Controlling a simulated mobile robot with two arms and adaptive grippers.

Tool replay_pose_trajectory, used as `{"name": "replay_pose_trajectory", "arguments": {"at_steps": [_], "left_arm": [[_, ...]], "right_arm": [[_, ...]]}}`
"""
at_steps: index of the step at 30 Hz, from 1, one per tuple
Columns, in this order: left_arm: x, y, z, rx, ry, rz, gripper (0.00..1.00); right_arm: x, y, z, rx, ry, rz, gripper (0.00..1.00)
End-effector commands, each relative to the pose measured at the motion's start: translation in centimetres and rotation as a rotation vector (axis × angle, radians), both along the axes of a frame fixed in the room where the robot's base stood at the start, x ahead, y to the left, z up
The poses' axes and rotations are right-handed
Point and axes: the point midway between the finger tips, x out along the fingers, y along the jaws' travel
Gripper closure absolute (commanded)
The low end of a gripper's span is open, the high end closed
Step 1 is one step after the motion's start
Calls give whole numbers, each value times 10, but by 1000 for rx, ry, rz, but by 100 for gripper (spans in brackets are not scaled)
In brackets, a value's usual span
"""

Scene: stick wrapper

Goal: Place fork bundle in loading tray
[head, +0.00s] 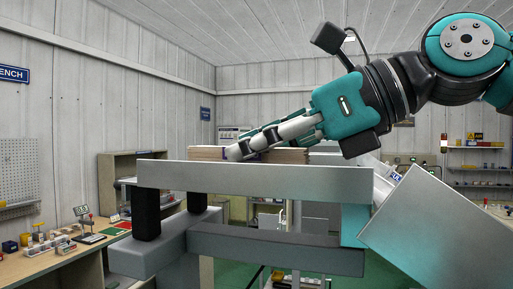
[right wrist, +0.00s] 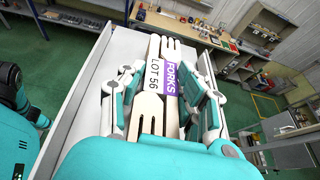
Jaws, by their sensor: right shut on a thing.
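The fork bundle (right wrist: 151,107) is pale wooden forks with a white and purple label reading "FORK'S LOT 56". In the right wrist view it lies between the two finger sets of my right gripper (right wrist: 164,80), which is shut on it. In the head view, brown wooden edges of the bundle (head: 289,156) show on both sides of my right gripper (head: 245,149), just above the front wall of the grey metal loading tray (head: 270,180). The tray wall (right wrist: 76,88) runs left of the bundle in the right wrist view. Whether the bundle touches the tray floor is hidden.
A slanted grey metal panel (head: 440,232) stands right of the tray. A grey machine beam (head: 275,250) lies below it. A workbench (head: 50,262) with small items is at the left, and shelves (head: 478,160) stand at the back right.

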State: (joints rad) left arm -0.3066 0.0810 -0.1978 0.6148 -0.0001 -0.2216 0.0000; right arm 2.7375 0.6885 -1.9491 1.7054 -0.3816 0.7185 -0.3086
Motion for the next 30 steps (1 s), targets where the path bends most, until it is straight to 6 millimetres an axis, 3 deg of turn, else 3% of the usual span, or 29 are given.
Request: {"name": "replay_pose_trajectory", "arguments": {"at_steps": [2, 3, 8, 19, 22, 30], "left_arm": [[2, 0, -5, -1, -3, 0, 60], [3, 0, -4, -1, -4, -1, 60], [8, -1, -2, -2, -13, -2, 60], [12, -2, 5, -4, -19, -3, 60], [11, -2, -8, -4, -19, -3, 60], [9, -2, -31, -3, -15, -3, 60]], "right_arm": [[0, 0, -4, 0, 1, 0, 100], [0, 0, -3, 0, 2, 1, 64], [0, 0, -2, -1, 1, 0, 43], [0, 0, 4, -1, 0, 0, 43], [-5, -13, 4, 3, -1, 0, 43], [-26, -64, 26, 5, -3, -1, 43]]}}
